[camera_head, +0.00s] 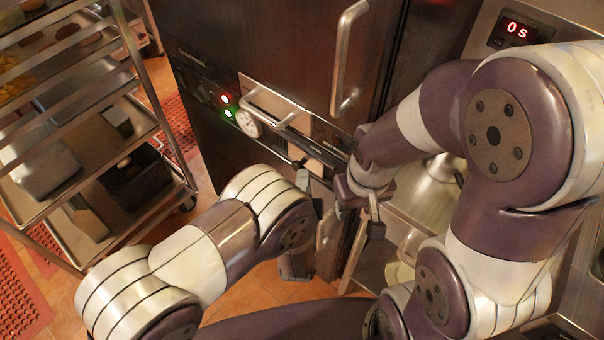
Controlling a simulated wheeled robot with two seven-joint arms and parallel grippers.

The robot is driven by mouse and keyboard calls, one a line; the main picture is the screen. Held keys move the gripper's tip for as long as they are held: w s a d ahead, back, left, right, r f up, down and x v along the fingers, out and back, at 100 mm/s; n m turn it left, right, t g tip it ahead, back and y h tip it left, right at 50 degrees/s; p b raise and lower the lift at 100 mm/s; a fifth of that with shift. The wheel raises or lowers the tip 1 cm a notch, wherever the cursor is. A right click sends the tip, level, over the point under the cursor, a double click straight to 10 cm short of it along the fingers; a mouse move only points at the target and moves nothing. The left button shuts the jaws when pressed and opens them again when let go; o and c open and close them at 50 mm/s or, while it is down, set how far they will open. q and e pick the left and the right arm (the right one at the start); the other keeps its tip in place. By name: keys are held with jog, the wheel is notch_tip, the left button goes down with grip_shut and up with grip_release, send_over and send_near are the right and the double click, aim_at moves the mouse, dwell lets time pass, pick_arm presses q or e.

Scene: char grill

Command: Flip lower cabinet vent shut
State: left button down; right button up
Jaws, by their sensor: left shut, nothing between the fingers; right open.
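The dark cabinet (270,55) stands at the centre back. Low on its front is a metal panel (284,108) with a bar handle and, below it, a dark slanted strip (330,146) that may belong to the lower vent. Whether the vent is open or shut I cannot tell. My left gripper (303,177) is shut and empty in front of the cabinet's lower part, partly hidden by its own wrist. My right gripper (358,212) is open, pointing down close to the cabinet's lower right edge. I cannot tell whether either touches the cabinet.
A vertical door handle (346,58) juts from the cabinet above. A round gauge (249,123) and red and green lights sit at left. A rack (150,125) with trays stands at left. A steel counter (427,192) with a display (514,30) is at right, partly behind my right arm.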

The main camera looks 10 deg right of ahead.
pick_arm(q)
jog(key=shift+d, duration=0.2)
jog(key=w+a, duration=0.1)
jog(key=w, duration=0.1)
jog(key=w+a, duration=0.2)
jog(key=shift+w+a+r, duration=0.1)
jog(key=shift+w+a, duration=0.05)
jog(key=shift+a, duration=0.15)
dwell(0.3)
